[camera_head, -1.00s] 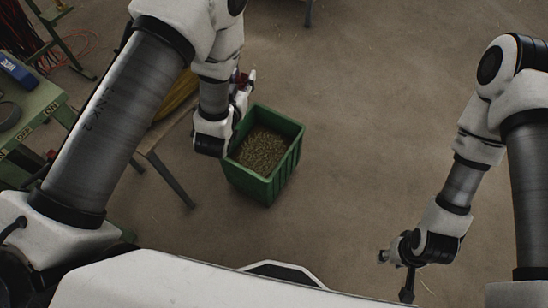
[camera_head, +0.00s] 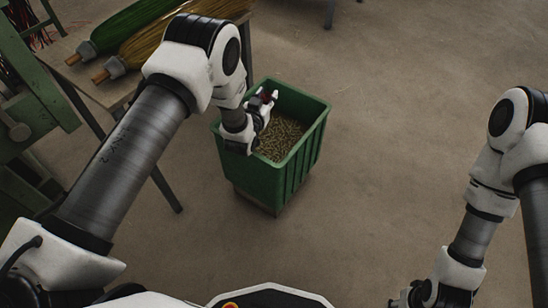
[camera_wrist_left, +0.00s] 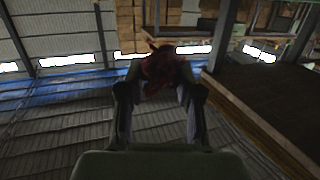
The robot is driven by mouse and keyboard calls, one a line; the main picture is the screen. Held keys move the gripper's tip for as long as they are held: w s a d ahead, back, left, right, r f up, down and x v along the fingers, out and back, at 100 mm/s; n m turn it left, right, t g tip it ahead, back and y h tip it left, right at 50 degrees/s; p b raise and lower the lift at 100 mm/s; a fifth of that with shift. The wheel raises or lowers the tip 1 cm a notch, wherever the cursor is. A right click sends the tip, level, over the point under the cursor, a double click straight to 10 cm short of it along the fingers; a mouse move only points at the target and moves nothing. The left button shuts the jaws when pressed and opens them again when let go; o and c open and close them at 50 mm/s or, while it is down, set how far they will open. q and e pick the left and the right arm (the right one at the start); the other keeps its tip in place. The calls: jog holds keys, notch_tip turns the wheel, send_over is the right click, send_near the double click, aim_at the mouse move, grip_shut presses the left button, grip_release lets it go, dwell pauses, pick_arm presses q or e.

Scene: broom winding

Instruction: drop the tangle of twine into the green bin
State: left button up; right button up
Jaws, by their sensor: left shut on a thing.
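The tangle of twine (camera_wrist_left: 165,70) is a dark red clump between the two fingers of my left gripper (camera_wrist_left: 158,90) in the left wrist view. In the head view only a small dark red bit of it shows at the left gripper (camera_head: 267,97). That gripper is shut on the tangle and appears above the left part of the green bin (camera_head: 262,182). The bin stands on the floor, open at the top, with brownish loose bits inside. My right gripper (camera_head: 402,298) is at the bottom edge of the head view, partly cut off; its jaws are unclear.
A table (camera_head: 92,88) at the left of the bin bears a green bundle (camera_head: 125,25) and a yellow bundle (camera_head: 160,45) with wooden handles. A green metal frame (camera_head: 40,75) stands at the far left. The floor right of the bin is bare.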

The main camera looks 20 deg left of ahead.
pick_arm(q)
notch_tip(320, 180, down, 5)
jog(key=b, duration=0.3)
jog(key=shift+f+b, duration=0.1)
jog(key=shift+b, duration=0.25)
jog(key=o, duration=0.8)
notch_tip(320, 180, up, 10)
